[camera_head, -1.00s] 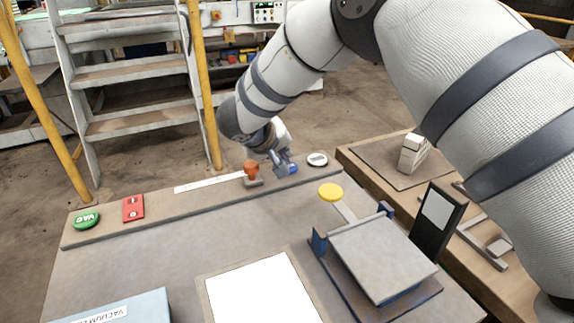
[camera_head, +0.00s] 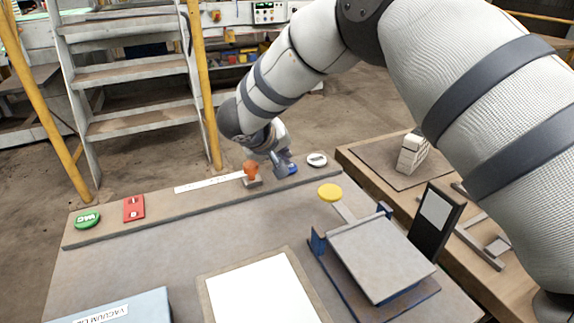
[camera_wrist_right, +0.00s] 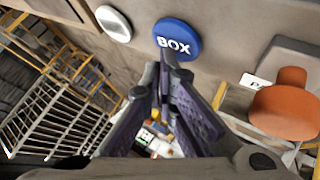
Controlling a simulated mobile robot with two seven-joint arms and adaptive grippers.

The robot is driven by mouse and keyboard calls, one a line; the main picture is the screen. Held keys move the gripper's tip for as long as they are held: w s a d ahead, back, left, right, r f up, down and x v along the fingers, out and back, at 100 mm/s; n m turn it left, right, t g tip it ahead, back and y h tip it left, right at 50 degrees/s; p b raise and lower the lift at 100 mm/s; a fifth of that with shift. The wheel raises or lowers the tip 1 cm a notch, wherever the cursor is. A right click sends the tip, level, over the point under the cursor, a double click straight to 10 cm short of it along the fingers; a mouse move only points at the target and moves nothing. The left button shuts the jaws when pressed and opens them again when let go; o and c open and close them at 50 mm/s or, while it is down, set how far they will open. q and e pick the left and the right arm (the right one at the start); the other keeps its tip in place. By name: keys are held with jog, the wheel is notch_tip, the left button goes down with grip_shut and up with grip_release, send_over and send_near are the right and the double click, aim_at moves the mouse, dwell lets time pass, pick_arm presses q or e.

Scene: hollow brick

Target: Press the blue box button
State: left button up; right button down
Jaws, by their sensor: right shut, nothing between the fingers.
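The blue button (camera_wrist_right: 178,36), marked BOX, is round and sits on the ledge at the back of the workbench. In the head view only part of the blue button (camera_head: 293,168) shows beside my right gripper (camera_head: 284,172). In the right wrist view my right gripper (camera_wrist_right: 167,62) is shut and empty, with its fingertips at the lower edge of the blue button. I cannot tell whether they touch it. My left gripper is not in view.
An orange knob (camera_head: 251,168) stands left of the gripper and a white round button (camera_head: 317,159) right of it. Further left are a red switch plate (camera_head: 134,207) and a green button (camera_head: 87,220). A yellow disc (camera_head: 330,192) sits in front.

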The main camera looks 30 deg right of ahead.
notch_tip(320, 180, up, 6)
jog(key=shift+r+p, duration=0.1)
jog(key=shift+p, duration=0.55)
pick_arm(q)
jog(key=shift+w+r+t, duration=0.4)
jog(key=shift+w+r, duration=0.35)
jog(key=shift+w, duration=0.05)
